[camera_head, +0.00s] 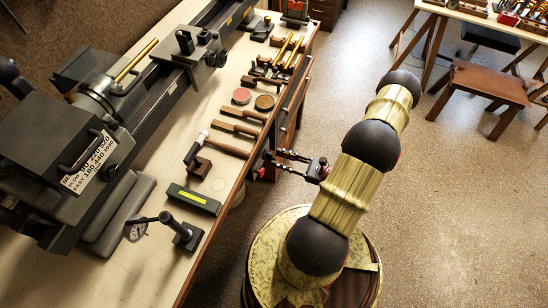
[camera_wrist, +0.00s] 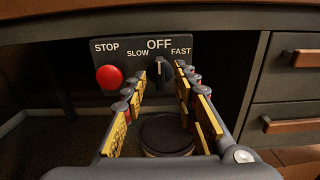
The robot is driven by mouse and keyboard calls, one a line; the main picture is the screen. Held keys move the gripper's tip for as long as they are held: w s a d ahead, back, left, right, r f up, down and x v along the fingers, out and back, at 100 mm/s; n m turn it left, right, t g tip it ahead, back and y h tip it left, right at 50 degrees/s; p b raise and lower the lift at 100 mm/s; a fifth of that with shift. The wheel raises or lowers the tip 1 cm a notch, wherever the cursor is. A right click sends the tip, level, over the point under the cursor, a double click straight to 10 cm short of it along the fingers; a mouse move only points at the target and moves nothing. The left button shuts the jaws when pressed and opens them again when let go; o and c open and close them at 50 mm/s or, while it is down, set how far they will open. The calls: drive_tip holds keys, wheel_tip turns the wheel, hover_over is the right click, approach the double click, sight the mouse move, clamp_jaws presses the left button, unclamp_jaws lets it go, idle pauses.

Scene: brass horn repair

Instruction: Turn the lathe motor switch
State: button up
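The motor switch is a dark rotary knob (camera_wrist: 160,72) on a black panel (camera_wrist: 215,62) marked OFF, SLOW and FAST. Its handle points up toward OFF. A red STOP button (camera_wrist: 109,77) is to its left. My gripper (camera_wrist: 161,75) is open, its two fingers on either side of the knob in the wrist view, with gaps showing; I cannot tell whether either finger touches it. In the head view my gripper (camera_head: 277,160) reaches left to the bench's right side. The lathe (camera_head: 105,95) stands on the bench (camera_head: 150,205).
Grey drawers (camera_wrist: 292,88) with wooden handles are right of the panel. A mallet (camera_head: 200,150), a green box (camera_head: 194,199) and a dial gauge (camera_head: 160,229) are near the bench edge. A stool (camera_head: 488,85) stands at the upper right; the floor (camera_head: 450,200) right of my arm is clear.

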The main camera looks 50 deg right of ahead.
sight(269, 156)
drive_tip(key=shift+x, duration=1.45)
drive_tip(key=shift+c, duration=0.5)
clamp_jaws()
